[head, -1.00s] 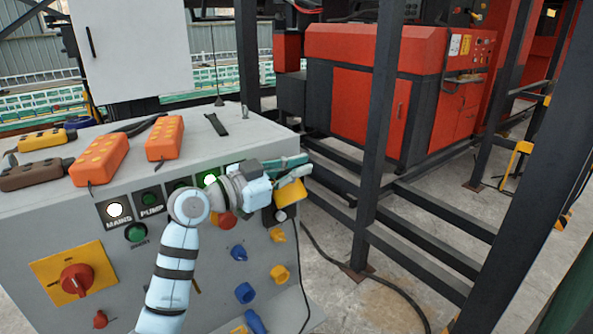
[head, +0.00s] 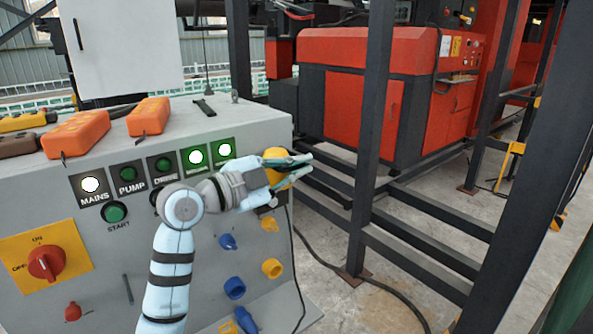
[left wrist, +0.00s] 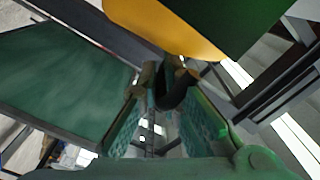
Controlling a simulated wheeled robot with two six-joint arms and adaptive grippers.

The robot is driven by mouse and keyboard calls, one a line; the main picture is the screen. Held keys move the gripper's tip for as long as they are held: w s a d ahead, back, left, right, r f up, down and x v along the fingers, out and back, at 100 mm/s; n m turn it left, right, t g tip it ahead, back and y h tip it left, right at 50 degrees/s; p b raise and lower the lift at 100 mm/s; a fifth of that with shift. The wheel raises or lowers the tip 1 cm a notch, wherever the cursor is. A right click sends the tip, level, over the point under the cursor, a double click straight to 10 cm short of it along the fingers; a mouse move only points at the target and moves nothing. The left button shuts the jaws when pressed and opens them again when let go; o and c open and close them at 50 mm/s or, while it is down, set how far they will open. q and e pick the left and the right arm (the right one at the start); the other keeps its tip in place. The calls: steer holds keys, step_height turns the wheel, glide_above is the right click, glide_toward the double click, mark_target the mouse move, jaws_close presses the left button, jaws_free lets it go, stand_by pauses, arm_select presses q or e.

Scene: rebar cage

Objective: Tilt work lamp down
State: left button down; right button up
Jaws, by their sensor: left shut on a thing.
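The yellow work lamp (head: 277,153) is at the right end of the grey control box in the head view. My left gripper (head: 307,165) reaches across it from the left, its fingers at the lamp's right side and partly hiding it. In the left wrist view the yellow lamp body (left wrist: 165,28) fills the top. The teal fingers (left wrist: 160,105) are shut on a dark, curved part (left wrist: 178,88) by the lamp, which looks like its handle. The exact contact is hard to see. My right gripper is out of view.
The grey control box (head: 190,255) carries lit lamps, knobs and coloured sockets beneath my left arm. Orange pendants (head: 76,134) lie on its top. A dark frame post (head: 370,130) stands to the right, with a red machine (head: 350,60) behind. A black cable hangs down the box's right side.

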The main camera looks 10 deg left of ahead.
arm_select(q)
steer(key=shift+f+m, duration=0.1)
steer(key=shift+m, duration=0.2)
steer(key=c, duration=2)
jaws_free()
step_height(320, 180, up, 10)
steer(key=shift+f, duration=0.1)
steer(key=shift+w+a, duration=0.1)
